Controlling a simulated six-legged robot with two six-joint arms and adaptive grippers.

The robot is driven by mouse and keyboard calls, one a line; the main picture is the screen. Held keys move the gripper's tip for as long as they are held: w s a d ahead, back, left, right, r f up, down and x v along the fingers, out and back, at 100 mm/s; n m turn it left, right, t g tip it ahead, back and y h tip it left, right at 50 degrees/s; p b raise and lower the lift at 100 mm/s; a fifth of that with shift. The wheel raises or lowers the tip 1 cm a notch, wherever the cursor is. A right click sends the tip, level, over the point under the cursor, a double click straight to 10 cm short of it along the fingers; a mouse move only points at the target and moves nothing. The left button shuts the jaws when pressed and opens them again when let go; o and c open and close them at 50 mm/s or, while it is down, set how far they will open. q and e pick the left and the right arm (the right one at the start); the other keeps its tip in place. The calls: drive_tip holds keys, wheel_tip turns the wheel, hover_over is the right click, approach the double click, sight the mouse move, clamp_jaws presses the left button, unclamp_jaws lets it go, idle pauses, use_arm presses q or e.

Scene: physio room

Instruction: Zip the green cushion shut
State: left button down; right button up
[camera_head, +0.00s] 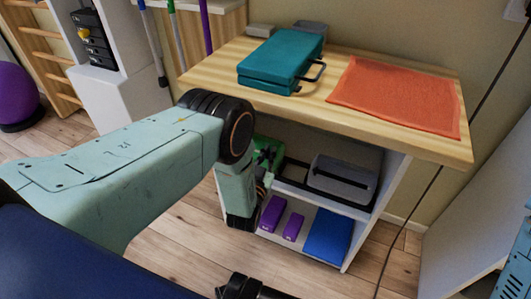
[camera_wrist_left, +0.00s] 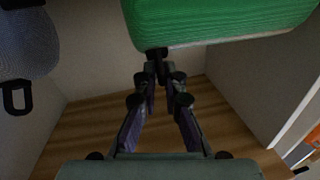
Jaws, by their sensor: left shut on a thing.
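The green cushion (camera_head: 269,148) sits on the upper shelf under the table top, partly hidden behind my left arm in the head view. In the left wrist view the green cushion (camera_wrist_left: 220,22) fills the top, with a pale line along its lower edge. My left gripper (camera_wrist_left: 157,60) is shut at this edge, on a small dark piece that looks like the zip pull. The fingers hide most of it. In the head view my left gripper (camera_head: 264,182) is small and dark in front of the shelf.
A grey cushion (camera_head: 342,178) lies beside the green one; its black pull (camera_wrist_left: 16,97) hangs in the wrist view. Purple blocks (camera_head: 272,213) and a blue block (camera_head: 328,235) lie below. A teal case (camera_head: 280,58) and an orange towel (camera_head: 398,95) lie on the wooden top.

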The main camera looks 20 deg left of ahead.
use_arm(q)
drive_tip(key=shift+s+f, duration=0.1)
drive_tip(key=shift+f, duration=0.05)
drive_tip(key=c, duration=1.5)
unclamp_jaws()
drive_tip(key=s+d, duration=0.1)
drive_tip(key=s, duration=1.1)
drive_tip(key=shift+w, duration=0.1)
